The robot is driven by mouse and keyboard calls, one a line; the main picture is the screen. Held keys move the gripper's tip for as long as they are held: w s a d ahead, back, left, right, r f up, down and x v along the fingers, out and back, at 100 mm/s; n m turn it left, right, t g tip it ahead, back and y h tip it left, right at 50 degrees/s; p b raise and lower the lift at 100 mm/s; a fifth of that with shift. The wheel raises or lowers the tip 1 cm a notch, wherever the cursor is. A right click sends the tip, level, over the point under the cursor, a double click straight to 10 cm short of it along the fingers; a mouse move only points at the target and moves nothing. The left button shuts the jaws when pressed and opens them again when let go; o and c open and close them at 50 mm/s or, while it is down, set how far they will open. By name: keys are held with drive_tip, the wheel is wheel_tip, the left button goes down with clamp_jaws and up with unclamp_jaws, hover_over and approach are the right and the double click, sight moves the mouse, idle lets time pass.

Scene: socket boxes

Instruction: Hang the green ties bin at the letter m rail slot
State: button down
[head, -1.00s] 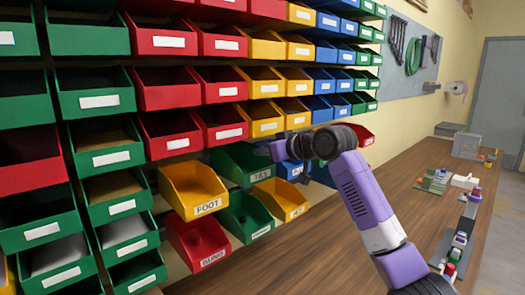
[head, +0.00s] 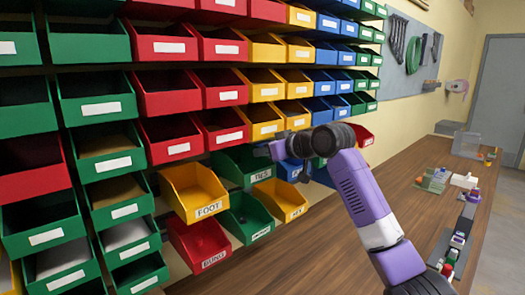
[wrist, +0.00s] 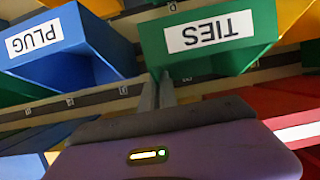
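The green TIES bin (head: 237,163) hangs in the upper row of labelled bins, left of my wrist in the head view. In the wrist view, which is upside down, the TIES bin (wrist: 250,60) fills the upper middle and right, its label facing the camera. My gripper (wrist: 157,80) has two thin grey fingers close together, with their tips at the left edge of this bin. Whether they pinch its wall or only stand beside it is unclear. In the head view my wrist hides the fingers. Small letter tags line a rail (wrist: 100,95); I cannot read an M.
The blue PLUG bin (wrist: 90,65) is close beside the TIES bin, across a narrow gap. The wooden bench (head: 345,215) lies underneath.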

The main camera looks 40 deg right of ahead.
sight(263, 161)
drive_tip(key=shift+f, duration=0.25)
idle(0.3)
drive_tip(key=shift+f, duration=0.4)
drive_tip(key=shift+f+b, duration=0.3)
drive_tip(key=shift+f, duration=0.05)
idle(0.6)
drive_tip(key=shift+f, duration=0.25)
drive_tip(key=shift+s+f+b, duration=0.1)
drive_tip(key=shift+f+b, duration=0.2)
drive_tip(key=shift+b, duration=0.3)
drive_tip(key=shift+r, duration=0.1)
drive_tip(key=c, duration=1.6)
unclamp_jaws()
drive_tip(key=shift+o, duration=0.2)
